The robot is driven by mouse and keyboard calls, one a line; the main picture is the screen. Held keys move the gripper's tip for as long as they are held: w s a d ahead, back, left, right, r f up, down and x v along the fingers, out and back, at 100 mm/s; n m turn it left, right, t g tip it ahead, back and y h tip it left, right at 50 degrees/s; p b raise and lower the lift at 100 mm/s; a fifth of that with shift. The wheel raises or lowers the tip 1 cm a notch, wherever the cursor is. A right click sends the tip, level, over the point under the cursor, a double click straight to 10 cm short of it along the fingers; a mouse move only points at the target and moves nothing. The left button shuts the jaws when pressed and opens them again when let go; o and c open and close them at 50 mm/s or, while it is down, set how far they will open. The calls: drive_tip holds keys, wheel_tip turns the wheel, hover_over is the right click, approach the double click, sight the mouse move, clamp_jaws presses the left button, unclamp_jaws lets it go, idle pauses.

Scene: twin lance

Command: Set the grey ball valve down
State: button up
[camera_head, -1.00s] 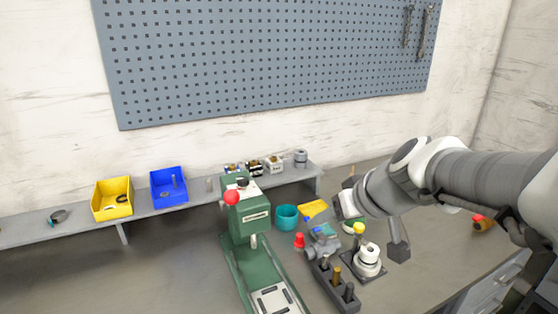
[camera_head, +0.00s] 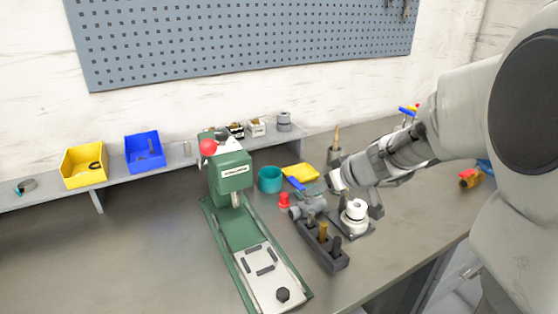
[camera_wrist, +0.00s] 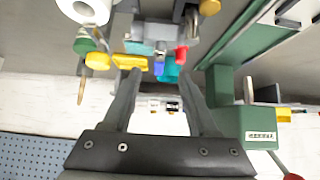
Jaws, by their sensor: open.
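The grey ball valve (camera_head: 308,207) with a blue lever (camera_head: 296,184) is on the bench, close behind a dark block (camera_head: 330,258) holding several upright pegs. I cannot tell whether the valve touches the block.
A green press (camera_head: 232,185) stands left of the valve. A red piece (camera_head: 284,200), a teal cup (camera_head: 270,179) and a yellow item (camera_head: 300,172) are close behind it. A white roll on a stand (camera_head: 355,212) is to the right.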

sight(311, 198)
drive_tip(key=x, duration=0.3)
drive_tip(key=b+x, duration=0.1)
drive_tip(key=x, duration=0.3)
drive_tip(key=shift+f, duration=0.4)
drive_tip(key=shift+s, duration=0.1)
clamp_jaws()
idle(1.0)
